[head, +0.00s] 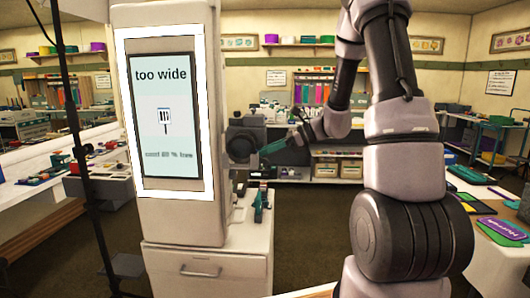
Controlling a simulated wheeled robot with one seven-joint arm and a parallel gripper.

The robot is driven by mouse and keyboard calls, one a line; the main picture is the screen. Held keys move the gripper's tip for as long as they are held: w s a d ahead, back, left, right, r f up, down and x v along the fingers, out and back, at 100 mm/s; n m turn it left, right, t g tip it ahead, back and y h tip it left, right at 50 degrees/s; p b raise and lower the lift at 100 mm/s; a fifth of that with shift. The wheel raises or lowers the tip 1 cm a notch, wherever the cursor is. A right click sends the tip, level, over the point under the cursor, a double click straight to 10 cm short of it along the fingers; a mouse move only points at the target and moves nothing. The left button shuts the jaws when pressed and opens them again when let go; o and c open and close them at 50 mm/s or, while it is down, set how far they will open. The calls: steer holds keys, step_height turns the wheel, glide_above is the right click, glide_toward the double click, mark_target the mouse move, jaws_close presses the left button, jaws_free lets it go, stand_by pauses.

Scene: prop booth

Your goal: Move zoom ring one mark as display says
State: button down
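The display (165,115) on the booth's tall light-coloured housing reads "too wide" above a small icon. A smaller line below it is too blurred to read surely. A dark, round camera-like body (240,138) stands out behind the housing's right side. The zoom ring cannot be made out clearly on it. My gripper (266,150) is at the right side of this dark body, with a teal part at its end. Whether it touches the ring, and whether its fingers are open or shut, is too small to tell.
A white cabinet (205,268) with a drawer stands under the housing, with a small green and dark item (260,203) on its top. A dark pole (72,120) rises at the left. Tables with props stand at both sides, shelves at the back.

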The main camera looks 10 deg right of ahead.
step_height(320, 180, up, 2)
steer(key=h, duration=0.2)
steer(key=g+h, duration=0.1)
steer(key=h, duration=0.1)
steer(key=shift+d+r, duration=0.15)
steer(key=shift+r, duration=0.1)
steer(key=c, duration=1.1)
jaws_free()
steer(key=v, duration=1.1)
